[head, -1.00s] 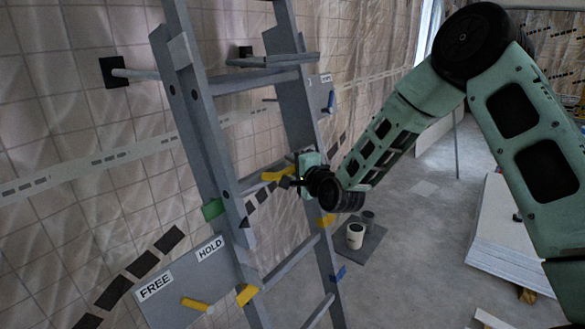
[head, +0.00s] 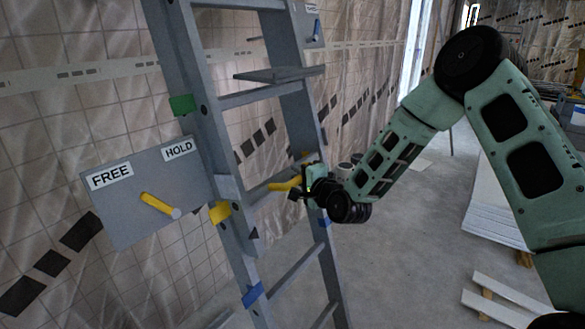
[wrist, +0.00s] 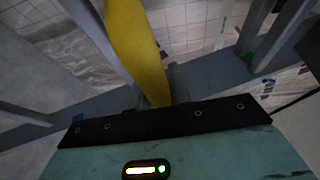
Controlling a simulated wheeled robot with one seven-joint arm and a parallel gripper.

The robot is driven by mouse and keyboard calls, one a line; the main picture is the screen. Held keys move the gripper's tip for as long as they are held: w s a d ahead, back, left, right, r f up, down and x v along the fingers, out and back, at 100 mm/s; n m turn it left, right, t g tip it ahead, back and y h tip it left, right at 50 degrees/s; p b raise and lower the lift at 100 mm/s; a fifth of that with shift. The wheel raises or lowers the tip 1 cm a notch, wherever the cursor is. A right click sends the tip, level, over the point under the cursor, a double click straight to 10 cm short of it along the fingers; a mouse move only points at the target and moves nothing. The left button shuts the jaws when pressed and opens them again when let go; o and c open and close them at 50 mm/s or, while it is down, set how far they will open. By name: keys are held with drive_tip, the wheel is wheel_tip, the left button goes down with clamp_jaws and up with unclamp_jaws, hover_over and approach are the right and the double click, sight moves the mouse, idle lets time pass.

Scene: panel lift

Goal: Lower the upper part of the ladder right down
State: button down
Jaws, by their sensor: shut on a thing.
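The grey ladder has an upper part (head: 213,130) that overlaps a lower part (head: 293,264). The lower end of the upper part's left rail sits just below the yellow mark (head: 220,212) and above the blue mark (head: 252,294). My gripper (head: 302,186) is shut on a yellow bar (head: 283,186) at the ladder's right side. The bar also shows in the wrist view (wrist: 138,50), running down into the jaws. A yellow lever (head: 158,203) on the grey plate (head: 125,215) points toward the FREE label (head: 110,175), away from HOLD (head: 179,149).
A tiled wall (head: 50,130) under plastic sheeting stands behind the ladder. White boards (head: 492,210) lie stacked at right, with pale planks (head: 505,300) nearer. Floor between ladder and boards is clear.

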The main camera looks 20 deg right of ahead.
drive_tip(key=s+d+f+b, duration=0.2)
drive_tip(key=f+b, duration=0.6)
drive_tip(key=f, duration=0.6)
drive_tip(key=s+d+f+b, duration=0.3)
drive_tip(key=f+b, duration=0.6)
drive_tip(key=f, duration=0.6)
drive_tip(key=s+d+f+b, duration=0.3)
drive_tip(key=s+f+b, duration=0.3)
drive_tip(key=f, duration=0.8)
drive_tip(key=b, duration=0.2)
drive_tip(key=shift+f+b, duration=0.3)
drive_tip(key=shift+f, duration=0.1)
drive_tip(key=c, duration=1.3)
unclamp_jaws()
drive_tip(key=shift+f, duration=0.1)
drive_tip(key=shift+r, duration=0.2)
drive_tip(key=p+v, duration=0.3)
drive_tip(key=v, duration=1.4)
drive_tip(key=shift+s+r, duration=0.1)
drive_tip(key=shift+s, duration=0.05)
